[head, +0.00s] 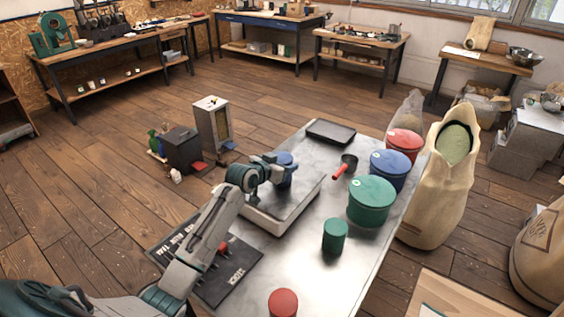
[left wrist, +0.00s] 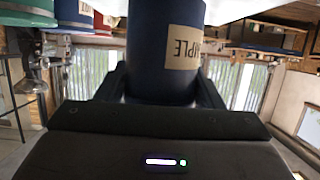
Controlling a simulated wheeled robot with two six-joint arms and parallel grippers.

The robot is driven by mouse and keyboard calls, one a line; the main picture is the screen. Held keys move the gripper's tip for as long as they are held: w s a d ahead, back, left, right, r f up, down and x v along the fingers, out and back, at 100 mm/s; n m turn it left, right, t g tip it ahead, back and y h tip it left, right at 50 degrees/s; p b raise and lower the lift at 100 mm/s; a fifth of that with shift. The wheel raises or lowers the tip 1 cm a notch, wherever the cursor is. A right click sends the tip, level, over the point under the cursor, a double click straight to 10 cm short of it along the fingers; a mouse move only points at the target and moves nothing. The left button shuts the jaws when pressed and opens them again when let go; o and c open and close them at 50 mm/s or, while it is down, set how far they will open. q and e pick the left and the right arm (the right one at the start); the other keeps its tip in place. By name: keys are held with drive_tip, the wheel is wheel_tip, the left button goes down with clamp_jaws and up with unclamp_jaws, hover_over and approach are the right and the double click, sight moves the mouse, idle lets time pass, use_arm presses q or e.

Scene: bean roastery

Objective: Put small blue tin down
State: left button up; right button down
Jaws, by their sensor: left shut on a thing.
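The small blue tin (head: 285,159) is in my left gripper (head: 277,174), over the far left part of a pale, low box with a flat grey top (head: 298,204) on the steel table. From the head view I cannot tell whether the tin touches that top. In the left wrist view the dark blue tin (left wrist: 150,60) stands between the two fingers, with a tan label partly reading "SAMPLE". The left gripper is shut on it, also in the left wrist view (left wrist: 160,88). My right gripper is in neither view.
Large green (head: 371,201), blue (head: 389,169) and red (head: 404,144) tins line the table's right edge. A small green tin (head: 335,236), small red tin (head: 283,303), red-handled scoop (head: 344,168), black tray (head: 330,132) and dark mat (head: 222,282) share the table.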

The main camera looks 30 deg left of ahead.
use_arm(q)
drive_tip(key=shift+f, duration=0.4)
drive_tip(key=shift+f, duration=0.15)
drive_tip(key=o, duration=1.1)
drive_tip(key=shift+c, duration=0.2)
drive_tip(key=shift+s+r, duration=0.1)
drive_tip(key=shift+r, duration=0.1)
drive_tip(key=b+v, duration=0.3)
drive_tip(key=v, duration=0.8)
drive_tip(key=shift+s, duration=0.4)
